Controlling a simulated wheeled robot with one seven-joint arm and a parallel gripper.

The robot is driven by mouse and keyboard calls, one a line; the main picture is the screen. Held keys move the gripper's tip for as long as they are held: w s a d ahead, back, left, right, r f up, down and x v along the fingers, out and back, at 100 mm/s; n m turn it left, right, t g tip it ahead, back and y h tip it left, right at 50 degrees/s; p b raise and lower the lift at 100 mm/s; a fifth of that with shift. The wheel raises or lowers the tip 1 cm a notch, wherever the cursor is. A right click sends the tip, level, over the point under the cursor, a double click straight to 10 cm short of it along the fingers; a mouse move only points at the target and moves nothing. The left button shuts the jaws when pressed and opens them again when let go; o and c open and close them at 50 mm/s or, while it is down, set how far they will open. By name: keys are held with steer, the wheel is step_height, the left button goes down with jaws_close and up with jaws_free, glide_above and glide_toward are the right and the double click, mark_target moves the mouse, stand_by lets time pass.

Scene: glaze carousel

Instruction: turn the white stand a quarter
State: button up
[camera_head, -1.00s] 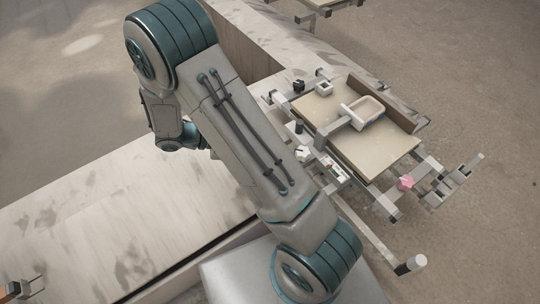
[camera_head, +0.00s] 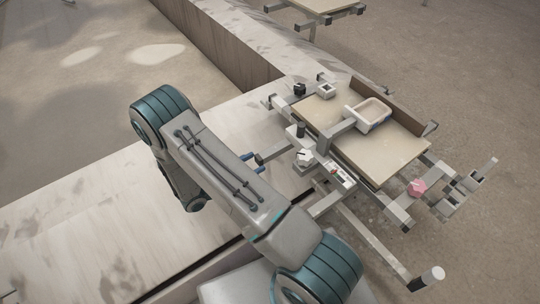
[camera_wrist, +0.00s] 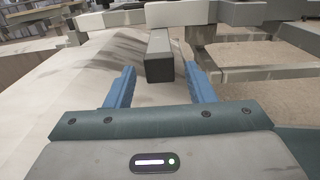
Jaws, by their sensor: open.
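The pale stand, with a beige board (camera_head: 400,152) on top and grey-white bars sticking out around it, is at the right in the head view. One bar (camera_head: 275,151) with a dark end points left toward my gripper (camera_head: 253,162). In the wrist view this bar (camera_wrist: 159,50) lies ahead, its dark end cap between the lines of my two blue fingers. My gripper (camera_wrist: 160,80) is open and empty, with a visible gap on each side of the bar. I cannot tell whether the bar's end is inside the fingertips or just beyond them.
A white tub (camera_head: 371,111) sits on the board. A pink lump (camera_head: 417,187), a white faceted lump (camera_head: 304,157) and a black cylinder (camera_head: 301,130) are on the stand's arms. A long bar with a white knob (camera_head: 433,274) reaches to the lower right. Another stand (camera_head: 318,5) is far back.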

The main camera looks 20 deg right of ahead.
mark_target(271, 154)
steer(key=d, duration=0.3)
steer(key=w+d+b, duration=0.1)
steer(key=d, duration=0.3)
steer(key=shift+w+d, duration=0.2)
jaws_close()
